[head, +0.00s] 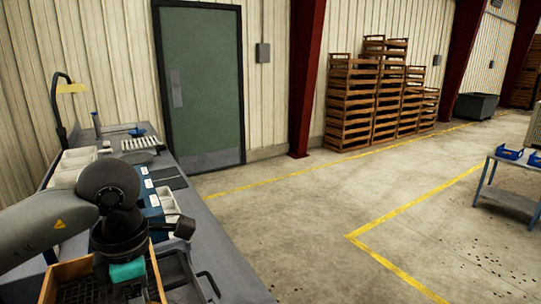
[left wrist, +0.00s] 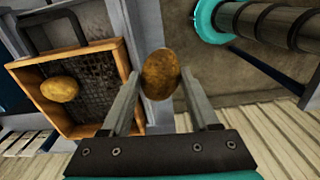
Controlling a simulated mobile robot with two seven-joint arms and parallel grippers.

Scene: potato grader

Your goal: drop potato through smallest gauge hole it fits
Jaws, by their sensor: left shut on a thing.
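My left gripper (left wrist: 161,80) is shut on a brown oval potato (left wrist: 160,72), held between its fingertips in the left wrist view. A wooden tray (left wrist: 70,53) with a dark mesh bottom lies left of the held potato, and a second, yellower potato (left wrist: 60,89) rests inside it. In the head view the tray's wooden edge (head: 68,269) shows at the lower left, mostly under my left arm, which also hides the held potato. A blue unit with white labels (head: 152,198) stands just beyond the arm; I cannot make out gauge holes. My right gripper is out of view.
The grey bench (head: 222,255) runs along the left wall with a lamp (head: 70,88) and white bins (head: 72,165). Stacked wooden crates (head: 350,105) stand at the back wall. A blue cart (head: 508,180) is far right. The floor between is open.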

